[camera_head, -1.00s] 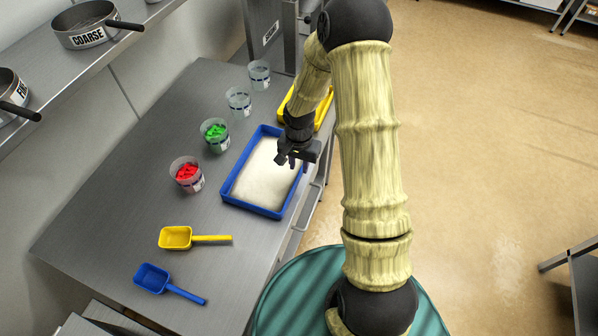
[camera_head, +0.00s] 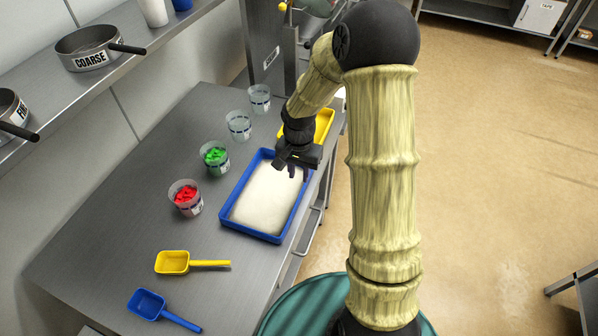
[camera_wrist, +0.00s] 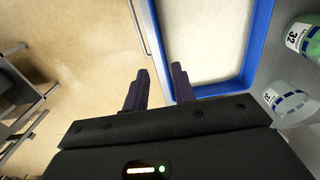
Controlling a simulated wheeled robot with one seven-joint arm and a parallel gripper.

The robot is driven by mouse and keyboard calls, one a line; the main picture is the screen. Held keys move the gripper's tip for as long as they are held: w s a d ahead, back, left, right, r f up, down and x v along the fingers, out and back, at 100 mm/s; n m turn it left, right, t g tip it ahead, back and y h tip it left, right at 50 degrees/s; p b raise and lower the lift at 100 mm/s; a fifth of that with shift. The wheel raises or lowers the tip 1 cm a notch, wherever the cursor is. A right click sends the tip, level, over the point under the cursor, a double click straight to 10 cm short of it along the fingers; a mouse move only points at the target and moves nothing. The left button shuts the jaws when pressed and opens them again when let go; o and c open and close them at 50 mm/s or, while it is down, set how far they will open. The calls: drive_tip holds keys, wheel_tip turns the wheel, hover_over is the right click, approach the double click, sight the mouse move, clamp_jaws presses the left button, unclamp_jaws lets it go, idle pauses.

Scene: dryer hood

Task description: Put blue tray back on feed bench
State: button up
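The blue tray (camera_head: 254,233) holds a flat layer of pale powder and lies on the grey steel bench (camera_head: 130,190), near its right edge. In the wrist view the tray's blue side wall (camera_wrist: 150,28) runs between my two finger lines. My gripper (camera_head: 298,174) is over the tray's right side near the far corner. In the wrist view my gripper (camera_wrist: 158,88) shows its dark fingers apart, with nothing held between them. The fingers look above the rim; exact height is hard to tell.
A yellow tray (camera_head: 323,126) lies behind the blue one. Cups with red pieces (camera_head: 186,198) and green pieces (camera_head: 215,157), plus two clear cups, stand left. A yellow scoop (camera_head: 173,262) and a blue scoop (camera_head: 148,304) lie in front.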

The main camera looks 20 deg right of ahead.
drive_tip(key=s+r+n+t, duration=0.2)
drive_tip(key=s+r+n, duration=0.5)
drive_tip(key=s+r, duration=0.3)
drive_tip(key=s, duration=0.4)
drive_tip(key=shift+s+t, duration=0.3)
drive_tip(key=shift+s, duration=0.05)
idle(0.5)
